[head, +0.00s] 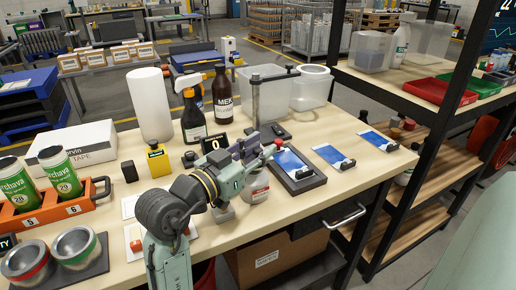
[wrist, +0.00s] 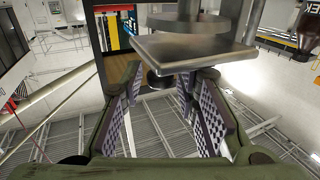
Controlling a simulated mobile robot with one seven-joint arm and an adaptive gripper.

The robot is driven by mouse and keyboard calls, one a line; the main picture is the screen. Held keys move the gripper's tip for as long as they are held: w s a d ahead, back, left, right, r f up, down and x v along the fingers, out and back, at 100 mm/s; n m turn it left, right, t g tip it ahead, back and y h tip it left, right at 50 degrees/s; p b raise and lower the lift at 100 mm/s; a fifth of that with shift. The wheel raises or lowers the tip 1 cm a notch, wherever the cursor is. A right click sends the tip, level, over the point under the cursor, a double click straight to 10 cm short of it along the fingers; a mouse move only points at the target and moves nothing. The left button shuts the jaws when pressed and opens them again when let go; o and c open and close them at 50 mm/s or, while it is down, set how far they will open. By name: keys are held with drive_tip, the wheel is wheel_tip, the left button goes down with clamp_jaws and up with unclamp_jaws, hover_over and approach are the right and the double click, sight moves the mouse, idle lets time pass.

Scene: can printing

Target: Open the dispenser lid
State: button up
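A small yellow container (head: 157,164) with a black top stands on the bench left of my arm; it may be the dispenser, and its top looks shut. My gripper (head: 250,148) is to its right, near an upright metal post. In the wrist view my gripper (wrist: 162,90) has its two checkered fingers apart with nothing clamped between them. A grey metal plate (wrist: 195,48) with a round disc is just beyond the fingertips, and a dark knob (wrist: 160,80) shows in the gap between them. I cannot tell whether the fingers touch either.
The metal post (head: 255,100) stands close to my gripper. A black spray bottle (head: 190,110), a dark MEK bottle (head: 222,95) and a white cylinder (head: 150,105) stand behind. Blue plates (head: 331,157) lie at right. An orange can carrier (head: 60,208) is at left.

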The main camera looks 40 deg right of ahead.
clamp_jaws()
drive_tip(key=shift+w, duration=0.15)
idle(0.6)
